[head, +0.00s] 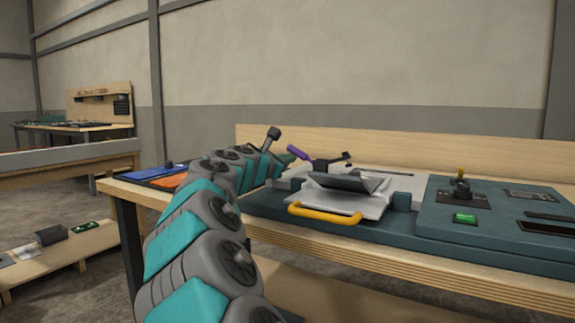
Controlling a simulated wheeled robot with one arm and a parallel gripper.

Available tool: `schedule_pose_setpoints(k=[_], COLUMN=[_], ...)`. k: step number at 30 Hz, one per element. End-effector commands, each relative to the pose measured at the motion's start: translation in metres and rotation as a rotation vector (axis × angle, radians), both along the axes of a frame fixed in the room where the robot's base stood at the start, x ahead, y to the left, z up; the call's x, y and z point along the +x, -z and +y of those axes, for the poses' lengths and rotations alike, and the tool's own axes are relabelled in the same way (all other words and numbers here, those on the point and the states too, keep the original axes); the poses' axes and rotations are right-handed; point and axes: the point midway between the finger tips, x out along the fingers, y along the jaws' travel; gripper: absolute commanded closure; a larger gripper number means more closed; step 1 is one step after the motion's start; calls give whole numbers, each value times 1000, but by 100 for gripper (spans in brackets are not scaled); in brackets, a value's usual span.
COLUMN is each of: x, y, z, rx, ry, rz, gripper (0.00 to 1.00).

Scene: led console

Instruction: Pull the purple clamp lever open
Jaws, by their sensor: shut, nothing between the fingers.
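The purple clamp lever (297,152) slants up to the left from a dark clamp (322,164) at the back of the console. My arm reaches from the bottom of the head view toward it. My gripper (286,159) is at the far end of the arm, shut and empty, just left of and below the purple lever in the picture. It is small and partly hidden by my arm, so I cannot tell whether it touches the lever.
A pale tilted panel with a yellow handle (325,214) stands in front of the clamp. A teal control box (500,218) with a green button (464,218) is at right. A black-knobbed lever (272,135) rises behind my arm. Blue and orange trays (148,173) lie left.

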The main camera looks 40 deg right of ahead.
Motion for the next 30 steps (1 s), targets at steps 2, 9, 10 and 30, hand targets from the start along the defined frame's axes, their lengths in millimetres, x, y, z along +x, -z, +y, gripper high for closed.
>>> schedule_pose_setpoints(k=[2,9,10,30], x=[-1,-8,-9,-32], y=[-5,-18,-19,-44], z=[-1,-4,-4,-13], rx=[28,116,128,319], ry=[-1,1,1,1], rz=[-70,-279,-307,-766], gripper=[100,100,100,100])
